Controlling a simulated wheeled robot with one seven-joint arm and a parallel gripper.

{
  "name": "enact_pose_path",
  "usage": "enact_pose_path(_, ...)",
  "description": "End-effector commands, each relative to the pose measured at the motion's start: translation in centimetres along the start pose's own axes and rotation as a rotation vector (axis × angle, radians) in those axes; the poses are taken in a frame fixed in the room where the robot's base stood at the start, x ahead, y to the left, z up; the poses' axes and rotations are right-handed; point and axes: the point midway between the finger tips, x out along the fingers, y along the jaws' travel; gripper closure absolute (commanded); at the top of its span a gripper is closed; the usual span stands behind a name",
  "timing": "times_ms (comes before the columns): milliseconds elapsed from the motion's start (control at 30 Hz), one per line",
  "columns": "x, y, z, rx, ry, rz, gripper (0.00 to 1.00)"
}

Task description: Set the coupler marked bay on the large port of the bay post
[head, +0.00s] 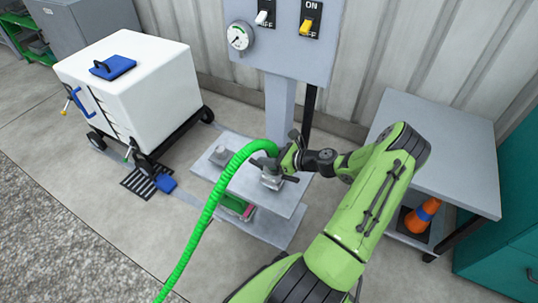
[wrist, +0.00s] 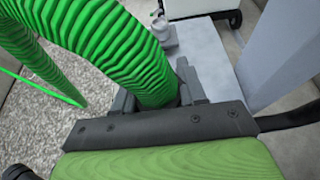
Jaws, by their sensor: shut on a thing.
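A ribbed green hose (head: 207,215) arches up from the floor to my gripper (head: 277,163). My gripper is shut on the coupler at the hose's end. In the wrist view the hose (wrist: 105,45) runs down between the two fingers of my gripper (wrist: 158,95), which hide the coupler and any marking on it. The coupler is above a grey port fitting (head: 271,181) on the shelf of the bay post (head: 280,108). I cannot tell whether they touch. A smaller grey port (head: 220,155) stands left on the shelf; it also shows in the wrist view (wrist: 162,30).
A control panel (head: 283,40) with a gauge and two switches tops the post. A white wheeled tote (head: 150,95) stands left. A green-and-red item (head: 237,208) lies on the lower shelf.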

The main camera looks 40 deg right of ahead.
Motion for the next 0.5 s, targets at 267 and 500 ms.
enact_pose_path(267,-0.02,0.0,0.12,0.0,-0.002,0.0,0.33)
enact_pose_path(500,-0.03,0.01,-0.04,0.002,0.002,0.0,0.3)
